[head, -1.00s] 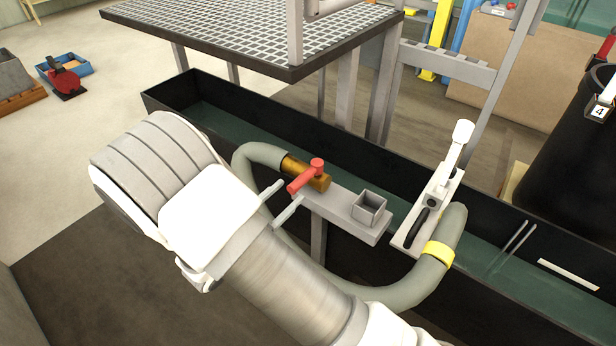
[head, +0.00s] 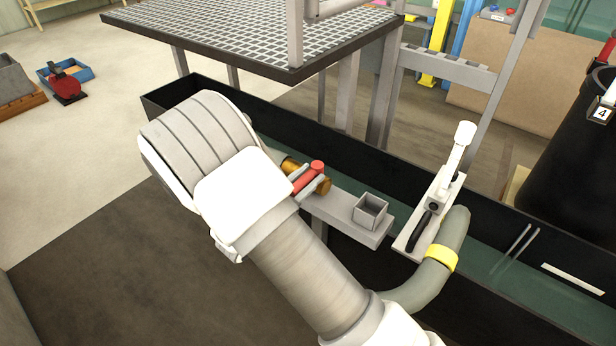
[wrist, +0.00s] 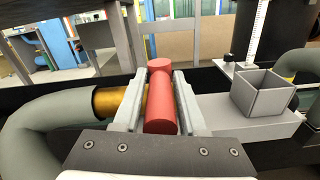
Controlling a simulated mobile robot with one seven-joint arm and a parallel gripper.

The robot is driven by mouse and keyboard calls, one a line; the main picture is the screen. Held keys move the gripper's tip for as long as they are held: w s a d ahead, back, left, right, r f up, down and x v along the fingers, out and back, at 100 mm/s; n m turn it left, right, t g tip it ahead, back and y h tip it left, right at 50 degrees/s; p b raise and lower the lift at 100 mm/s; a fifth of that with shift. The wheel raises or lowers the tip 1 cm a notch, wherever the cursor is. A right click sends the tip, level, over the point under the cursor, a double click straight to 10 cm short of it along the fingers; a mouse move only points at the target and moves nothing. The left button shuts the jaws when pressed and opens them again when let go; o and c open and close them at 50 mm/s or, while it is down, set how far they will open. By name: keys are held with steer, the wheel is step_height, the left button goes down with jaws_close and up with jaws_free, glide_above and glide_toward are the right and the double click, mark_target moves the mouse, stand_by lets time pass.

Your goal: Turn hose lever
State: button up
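The red hose lever (head: 305,179) sits on a brass valve (head: 291,166) at the end of a grey hose. In the wrist view the lever (wrist: 161,101) points toward me, with the brass valve body (wrist: 109,102) to its left. My gripper (head: 309,183) is at the lever; its two fingers (wrist: 159,76) stand one on each side of the handle. They look open, with a narrow gap at the left finger; contact on the right is hard to judge. My arm hides part of the hose and valve in the head view.
A grey bracket (head: 340,216) carries a small square open box (head: 370,210) right of the lever. A white clamp device (head: 437,205) and a yellow-banded hose (head: 440,256) stand further right. The long black flume (head: 370,172) runs behind; a grating platform (head: 250,35) is above.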

jaws_close()
